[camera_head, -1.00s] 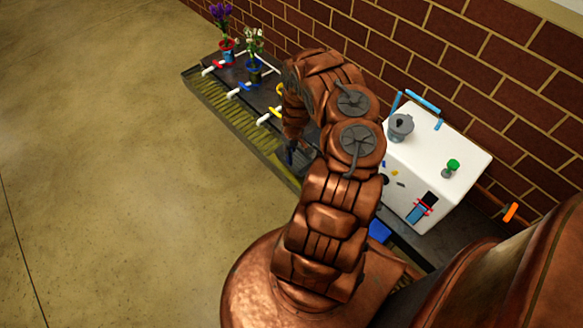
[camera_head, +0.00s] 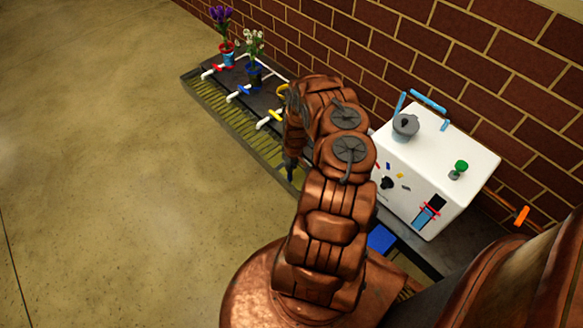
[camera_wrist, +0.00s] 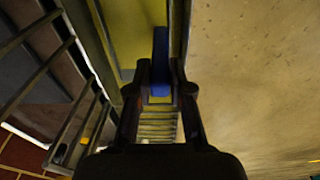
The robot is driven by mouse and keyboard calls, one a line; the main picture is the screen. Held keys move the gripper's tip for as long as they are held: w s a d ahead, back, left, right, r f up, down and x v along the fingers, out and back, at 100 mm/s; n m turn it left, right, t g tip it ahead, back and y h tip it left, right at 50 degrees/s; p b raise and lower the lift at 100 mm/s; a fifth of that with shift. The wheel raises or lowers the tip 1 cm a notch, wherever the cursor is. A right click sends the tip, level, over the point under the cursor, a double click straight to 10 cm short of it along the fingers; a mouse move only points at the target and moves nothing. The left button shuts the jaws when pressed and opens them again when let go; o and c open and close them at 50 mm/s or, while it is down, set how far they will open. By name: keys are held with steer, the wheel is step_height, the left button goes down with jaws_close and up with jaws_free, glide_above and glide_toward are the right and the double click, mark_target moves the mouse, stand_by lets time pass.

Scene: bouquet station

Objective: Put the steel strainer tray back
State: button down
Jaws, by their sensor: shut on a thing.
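My gripper (camera_wrist: 159,88) is shut on a blue upright bar (camera_wrist: 160,62), seen between its fingers in the wrist view. The bar looks like a handle. I cannot tell whether it belongs to the steel strainer tray, and no tray can be made out for certain. In the head view, my arm hides most of the gripper, which hangs at the front edge of the dark bench. A slatted yellow-green strip (camera_head: 225,108) runs along that edge. Slats also show below the bar in the wrist view.
A white box-shaped machine (camera_head: 440,150) with a grey pot (camera_head: 405,126) on top stands at the right against the brick wall. Purple flowers (camera_head: 221,20) and white flowers (camera_head: 254,42) stand at the far left. Dark metal bars (camera_wrist: 40,75) lie left of my gripper. The floor (camera_head: 100,150) is clear.

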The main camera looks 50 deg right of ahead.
steer(key=c, duration=1.5)
jaws_free()
steer(key=shift+f, duration=0.15)
steer(key=o, duration=0.4)
steer(key=shift+o, duration=0.2)
